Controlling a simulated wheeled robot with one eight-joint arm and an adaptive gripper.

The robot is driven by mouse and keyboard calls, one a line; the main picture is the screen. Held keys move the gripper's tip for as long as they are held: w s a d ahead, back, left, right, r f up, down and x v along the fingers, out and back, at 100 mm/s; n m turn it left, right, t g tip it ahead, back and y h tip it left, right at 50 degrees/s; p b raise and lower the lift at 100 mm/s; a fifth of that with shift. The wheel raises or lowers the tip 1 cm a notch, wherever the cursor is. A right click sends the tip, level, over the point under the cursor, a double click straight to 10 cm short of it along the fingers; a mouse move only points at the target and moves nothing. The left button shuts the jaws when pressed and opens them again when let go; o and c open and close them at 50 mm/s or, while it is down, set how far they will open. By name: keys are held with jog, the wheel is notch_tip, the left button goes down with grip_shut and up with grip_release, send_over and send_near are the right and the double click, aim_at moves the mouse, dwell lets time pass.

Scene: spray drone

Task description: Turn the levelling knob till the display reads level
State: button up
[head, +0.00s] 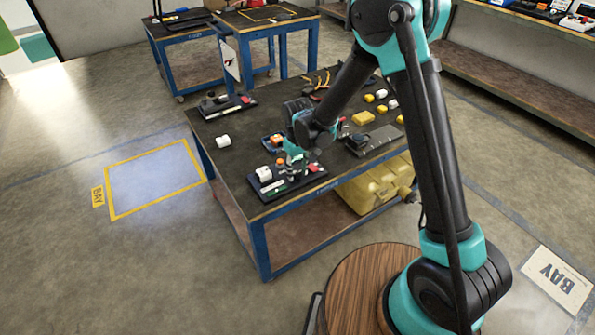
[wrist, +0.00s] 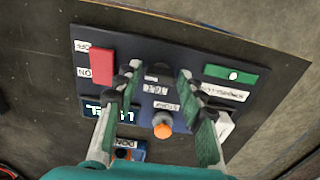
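The dark control panel (head: 285,186) lies on the near left part of the workbench, and fills much of the wrist view (wrist: 200,60). It carries a lit display (wrist: 92,108), partly covered by a finger; its characters start with T and I cannot read them all. A green strip with a white dot (wrist: 232,75) and an orange-topped knob (wrist: 162,125) are on it. A dark, knob-like part (wrist: 157,70) by the upside-down level label lies between the fingertips. My gripper (wrist: 159,76) is open around that area, one finger each side; contact cannot be told. It also shows in the head view (head: 294,158).
A red switch (wrist: 102,66) marked on and off sits left on the panel. A white block (wrist: 222,124) is near the right finger. Tools and yellow parts (head: 363,118) crowd the bench's right; a white piece (head: 223,141) stands left.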

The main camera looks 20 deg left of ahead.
aim_at(297, 172)
jog(key=shift+o, duration=0.8)
notch_tip(297, 172, up, 12)
dwell(0.3)
jog(key=d+r+m+t, duration=0.1)
jog(key=d+r+m, duration=0.1)
jog(key=d, duration=0.9)
jog(key=d+r+m+t, duration=0.1)
jog(key=d+r+m, duration=0.1)
jog(key=d, duration=0.9)
jog(key=s+d+f+m+t, duration=0.1)
jog(key=s+d+m, duration=0.2)
jog(key=d, duration=0.6)
jog(key=s+d+f+m+t, duration=0.1)
jog(key=s+d+f+m, duration=0.1)
jog(key=s+d, duration=0.6)
jog(key=shift+s+d+m, duration=0.3)
jog(key=shift+d+m, duration=0.2)
jog(key=shift+d, duration=0.6)
